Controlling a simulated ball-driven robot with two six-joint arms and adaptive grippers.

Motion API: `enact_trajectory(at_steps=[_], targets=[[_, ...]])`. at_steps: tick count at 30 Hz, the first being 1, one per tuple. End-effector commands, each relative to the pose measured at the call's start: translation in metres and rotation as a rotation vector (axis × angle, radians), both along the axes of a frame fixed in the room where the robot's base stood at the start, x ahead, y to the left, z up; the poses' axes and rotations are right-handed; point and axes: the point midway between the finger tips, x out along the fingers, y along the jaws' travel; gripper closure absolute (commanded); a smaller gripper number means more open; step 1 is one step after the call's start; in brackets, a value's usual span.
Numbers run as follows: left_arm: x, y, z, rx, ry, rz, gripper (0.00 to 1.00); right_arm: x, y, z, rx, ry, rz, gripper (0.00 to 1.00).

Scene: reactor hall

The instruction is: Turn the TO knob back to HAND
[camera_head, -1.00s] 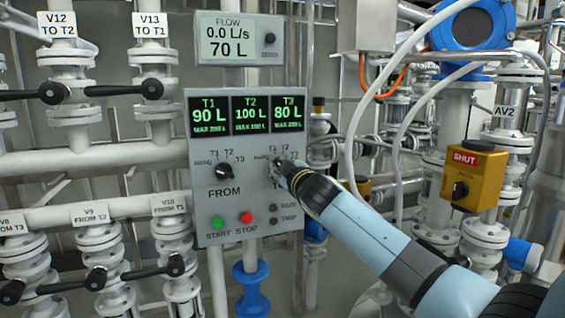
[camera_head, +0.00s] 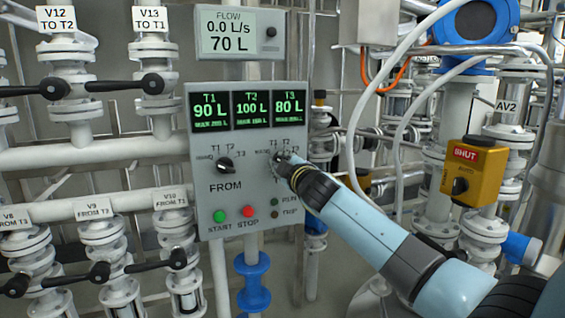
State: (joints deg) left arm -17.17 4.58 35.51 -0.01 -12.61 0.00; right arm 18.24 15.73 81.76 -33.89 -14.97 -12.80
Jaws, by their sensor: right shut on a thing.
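The grey control panel (camera_head: 205,215) stands in the middle of the head view. The TO knob on its right half is mostly hidden by my right gripper (camera_head: 283,160), which is shut on it at the panel face. Marks of the TO scale show around the gripper tip, but I cannot tell which one the knob points to. The black FROM knob (camera_head: 225,165) is to the left, clear of the gripper. My left gripper is not in view.
Above the FROM knob are T1, T2 and T3 displays reading 90, 100 and 80 L. Green START (camera_head: 220,216) and red STOP (camera_head: 248,211) buttons sit below. A flow display (camera_head: 240,35) reads 0.0 L/s, 70 L. A yellow SHUT box (camera_head: 474,172) stands at right, beyond my arm.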

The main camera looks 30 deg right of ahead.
Motion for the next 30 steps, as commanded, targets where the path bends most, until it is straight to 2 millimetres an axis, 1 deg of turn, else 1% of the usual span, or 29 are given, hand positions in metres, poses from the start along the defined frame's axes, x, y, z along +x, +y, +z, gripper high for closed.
enact_trajectory(at_steps=[1,2,3,6,7,14,17,20,27,30], targets=[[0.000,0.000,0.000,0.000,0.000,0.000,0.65,0.000,0.000,0.000,-0.001,0.000,0.001,1.00],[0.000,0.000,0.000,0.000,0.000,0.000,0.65,0.000,0.000,0.000,-0.001,0.000,0.001,0.85],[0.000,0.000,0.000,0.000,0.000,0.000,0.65,0.000,0.000,0.000,-0.001,0.000,0.001,0.80],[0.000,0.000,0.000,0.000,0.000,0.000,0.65,0.000,0.000,0.000,-0.001,0.000,0.001,0.67],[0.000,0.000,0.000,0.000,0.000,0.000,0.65,0.000,0.000,0.000,0.000,0.000,0.001,0.65],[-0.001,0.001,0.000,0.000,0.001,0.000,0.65,0.000,0.000,0.000,0.000,0.000,0.000,0.65],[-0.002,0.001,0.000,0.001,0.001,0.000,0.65,-0.006,0.001,-0.001,0.000,0.001,0.000,0.65],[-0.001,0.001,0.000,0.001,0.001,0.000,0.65,-0.019,0.004,-0.002,-0.001,0.002,0.001,0.65],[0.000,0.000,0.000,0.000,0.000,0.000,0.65,-0.072,0.018,-0.002,-0.001,0.003,0.001,0.65],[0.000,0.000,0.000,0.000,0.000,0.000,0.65,-0.091,0.022,-0.001,-0.001,0.001,0.002,0.65]])
